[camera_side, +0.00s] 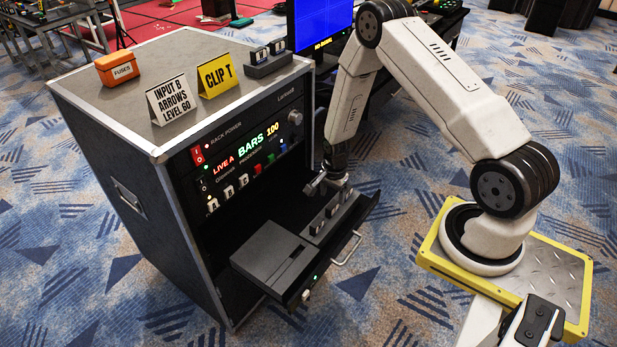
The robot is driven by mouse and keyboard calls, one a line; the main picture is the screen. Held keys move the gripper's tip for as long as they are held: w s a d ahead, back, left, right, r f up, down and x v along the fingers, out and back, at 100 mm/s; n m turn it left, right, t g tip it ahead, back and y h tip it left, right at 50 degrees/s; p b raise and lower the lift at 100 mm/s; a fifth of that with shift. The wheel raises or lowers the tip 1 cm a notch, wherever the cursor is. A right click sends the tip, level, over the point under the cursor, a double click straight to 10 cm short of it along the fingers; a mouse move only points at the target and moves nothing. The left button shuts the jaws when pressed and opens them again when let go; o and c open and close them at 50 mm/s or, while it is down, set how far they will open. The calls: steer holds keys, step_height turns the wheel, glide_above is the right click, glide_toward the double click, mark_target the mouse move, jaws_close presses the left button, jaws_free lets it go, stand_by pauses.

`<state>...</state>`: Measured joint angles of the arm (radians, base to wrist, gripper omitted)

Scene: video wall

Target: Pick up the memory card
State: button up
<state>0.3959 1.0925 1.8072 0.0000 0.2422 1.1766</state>
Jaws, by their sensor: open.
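My gripper (321,187) hangs at the back of the pulled-out drawer, low in front of the rack, with its jaws open. Below it in the drawer is a dark slotted holder (326,222) with several small dark card-like pieces standing in a row. The gripper is near the far end of this row; I cannot tell whether it touches a piece. A second dark holder (268,65) on the rack top bears small dark pieces with pale labels. No marking legible here tells which piece is the memory card.
The drawer (352,246) has a handle at its front and a grey box-shaped unit (268,252) on its left. An orange fuses box (117,68), a white sign (170,99) and a yellow sign (216,75) stand on the rack (185,50). A blue monitor (322,20) stands behind.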

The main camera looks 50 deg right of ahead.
mark_target(332, 204)
steer(key=shift+f, duration=0.15)
steer(key=shift+d+f, duration=0.1)
steer(key=shift+f, duration=2.4)
jaws_close()
